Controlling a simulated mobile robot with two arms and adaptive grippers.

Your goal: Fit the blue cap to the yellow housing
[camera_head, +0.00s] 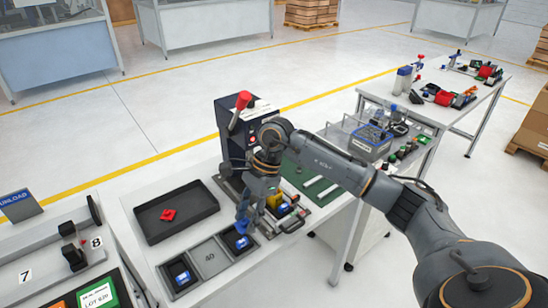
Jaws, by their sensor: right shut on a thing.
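My right gripper (244,217) points down over the grey compartment tray (213,272), shut on a blue cap (245,227) that shows at its fingertips. The gripper partly covers the cap. The yellow housing (274,201) stands just right of the gripper, on the dark fixture area in front of the press, partly hidden by the gripper and apart from the cap. My left gripper is not in view.
Blue-marked parts lie in the tray's left compartment (182,279) and right compartment (242,243); the middle one looks empty. A black tray (176,214) holds a red part (168,215). A dark press (236,130) with a red-knobbed lever stands behind.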

